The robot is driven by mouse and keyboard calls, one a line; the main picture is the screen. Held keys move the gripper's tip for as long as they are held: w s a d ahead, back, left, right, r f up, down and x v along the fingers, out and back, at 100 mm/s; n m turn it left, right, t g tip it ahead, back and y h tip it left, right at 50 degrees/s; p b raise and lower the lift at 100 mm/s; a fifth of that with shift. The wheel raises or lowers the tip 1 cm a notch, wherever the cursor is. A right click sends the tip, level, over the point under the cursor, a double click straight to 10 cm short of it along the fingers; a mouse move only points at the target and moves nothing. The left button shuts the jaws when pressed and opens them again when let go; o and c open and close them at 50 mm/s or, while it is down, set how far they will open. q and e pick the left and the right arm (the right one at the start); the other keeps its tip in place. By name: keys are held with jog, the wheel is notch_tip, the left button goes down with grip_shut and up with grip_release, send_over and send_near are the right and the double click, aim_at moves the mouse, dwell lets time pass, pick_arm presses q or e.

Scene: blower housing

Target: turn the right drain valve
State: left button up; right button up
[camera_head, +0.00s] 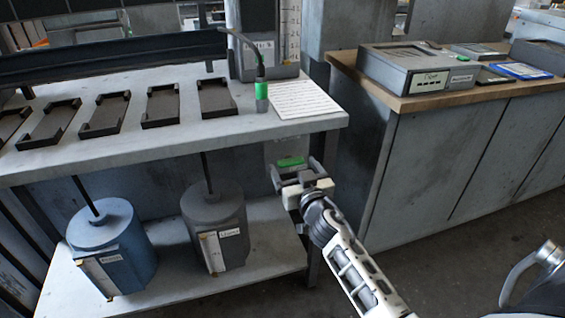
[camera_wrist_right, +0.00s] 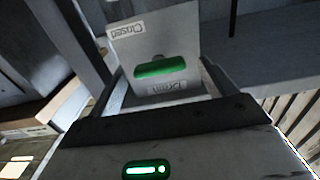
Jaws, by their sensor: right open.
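The right drain valve has a green handle (camera_wrist_right: 160,68) on a pale plate (camera_wrist_right: 183,35). In the right wrist view the handle lies nearly level across the picture, below a "Closed" label and above a "Drain" label. In the head view the green handle (camera_head: 290,161) shows under the bench's right end, just beyond my right gripper (camera_head: 296,174). My right gripper is open, with its fingers (camera_wrist_right: 162,88) spread toward the plate, one on each side. Nothing is between them that I can see as held. Contact with the handle cannot be told. My left gripper is not in view.
The bench (camera_head: 170,150) carries several dark trays (camera_head: 163,105), a paper sheet (camera_head: 303,98) and a green-banded cylinder (camera_head: 262,96). Blue (camera_head: 110,245) and grey (camera_head: 215,225) canisters stand on the lower shelf. A cabinet (camera_head: 420,165) stands to the right. The floor between is clear.

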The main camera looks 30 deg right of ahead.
jog(key=shift+w+d, duration=0.1)
jog(key=shift+w, duration=0.25)
jog(key=c, duration=1)
